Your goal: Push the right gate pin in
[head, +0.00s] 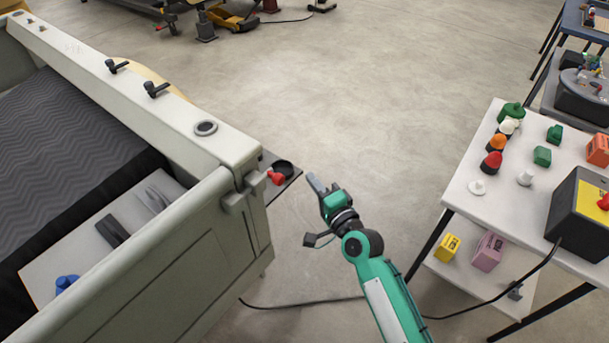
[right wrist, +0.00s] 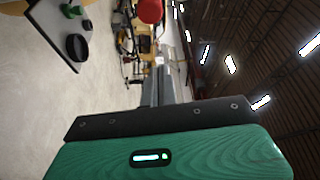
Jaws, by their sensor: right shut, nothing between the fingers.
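A red pin-like knob (head: 275,177) sticks out at the right corner of the pale shell's gate (head: 185,265), beside a latch bracket (head: 240,195). In the right wrist view a round red end (right wrist: 150,10), which looks like the same knob, is cut off by the top edge. My right gripper (head: 316,182) is shut and empty, its fingers pointing toward the knob from the right with a gap between them in the head view. The fingers also show in the right wrist view (right wrist: 158,85). How deep the pin sits is hidden. My left gripper is out of view.
A dark plate with a black ring (head: 284,168) lies just behind the knob. A white table (head: 465,195) with several coloured parts stands at right. A black cable (head: 300,303) crosses the floor.

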